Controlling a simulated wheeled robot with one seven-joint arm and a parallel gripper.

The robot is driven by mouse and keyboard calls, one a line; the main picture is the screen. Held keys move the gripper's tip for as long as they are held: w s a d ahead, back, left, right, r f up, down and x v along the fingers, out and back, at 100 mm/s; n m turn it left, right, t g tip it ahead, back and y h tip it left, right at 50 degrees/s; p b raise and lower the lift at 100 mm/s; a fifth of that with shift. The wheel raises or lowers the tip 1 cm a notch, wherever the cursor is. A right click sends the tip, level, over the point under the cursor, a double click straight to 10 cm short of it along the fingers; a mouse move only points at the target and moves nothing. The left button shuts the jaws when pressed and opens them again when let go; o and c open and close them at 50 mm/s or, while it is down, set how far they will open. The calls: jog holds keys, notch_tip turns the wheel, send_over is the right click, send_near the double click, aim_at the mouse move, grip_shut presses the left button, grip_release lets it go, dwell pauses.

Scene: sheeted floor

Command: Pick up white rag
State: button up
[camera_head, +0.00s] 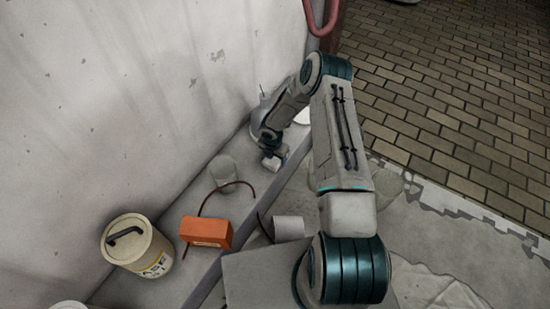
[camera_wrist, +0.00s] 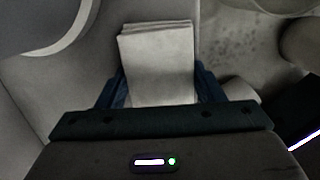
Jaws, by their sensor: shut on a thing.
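The white rag (camera_wrist: 157,62) is a folded, layered pale cloth standing up between the two dark blue fingers of my gripper (camera_wrist: 159,88) in the wrist view. My gripper is shut on it, with a finger on each side. The rag's lower part is hidden behind the gripper body. In the head view my gripper (camera_head: 271,150) is small and far off, over the ledge along the wall. A pale patch at its tip may be the rag, but it is too small to tell.
An orange box (camera_head: 207,231) with a cable, a beige bucket (camera_head: 137,245) and a grey container (camera_head: 223,170) stand along the ledge (camera_head: 185,205) by the wall. A red pipe (camera_head: 322,18) is at the top. Brick paving (camera_head: 460,90) lies open at right.

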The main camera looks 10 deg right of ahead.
notch_tip(320, 180, up, 5)
jog(key=shift+f+p, duration=0.1)
jog(key=shift+p, duration=1)
jog(key=s+d+r+p, duration=0.3)
jog(key=s+d+r, duration=0.3)
jog(key=d, duration=0.4)
jog(key=shift+r, duration=0.1)
